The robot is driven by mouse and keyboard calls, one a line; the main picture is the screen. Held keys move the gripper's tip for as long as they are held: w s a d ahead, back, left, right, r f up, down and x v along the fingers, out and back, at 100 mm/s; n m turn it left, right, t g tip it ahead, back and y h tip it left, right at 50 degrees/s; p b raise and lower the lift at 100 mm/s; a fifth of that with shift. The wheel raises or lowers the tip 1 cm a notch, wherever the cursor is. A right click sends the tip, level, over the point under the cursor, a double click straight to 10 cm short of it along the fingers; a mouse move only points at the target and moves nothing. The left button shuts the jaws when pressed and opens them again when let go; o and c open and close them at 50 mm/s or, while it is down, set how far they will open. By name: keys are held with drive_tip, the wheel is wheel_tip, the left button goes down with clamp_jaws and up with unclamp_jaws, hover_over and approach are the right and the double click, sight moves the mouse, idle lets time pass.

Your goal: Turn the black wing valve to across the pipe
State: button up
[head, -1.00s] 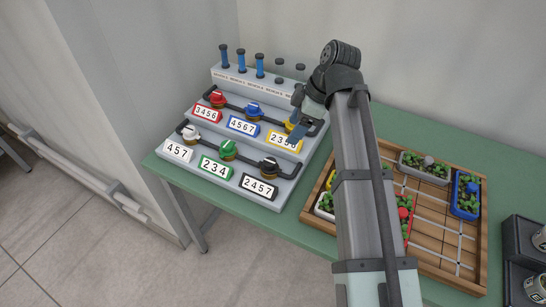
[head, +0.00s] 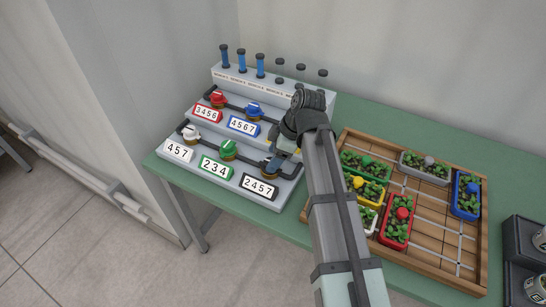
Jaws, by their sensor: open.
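The black wing valve (head: 267,172) sits on the lower pipe of the stepped valve stand, at the right end of the front row, above the black-framed 2457 plate (head: 259,187). The lower pipe (head: 208,152) runs along the step to the valve.
White (head: 190,132) and green (head: 228,149) valves stand left on the same pipe. Red (head: 218,98) and blue (head: 254,111) valves are on the step behind. My arm hides the yellow valve. A wooden tray (head: 440,262) with potted plants lies right.

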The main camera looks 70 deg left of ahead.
drive_tip(key=shift+s+a+f, duration=0.1)
drive_tip(key=shift+s+f, duration=0.15)
drive_tip(key=shift+f, duration=0.35)
drive_tip(key=c, duration=1)
drive_tip(key=shift+c, duration=0.2)
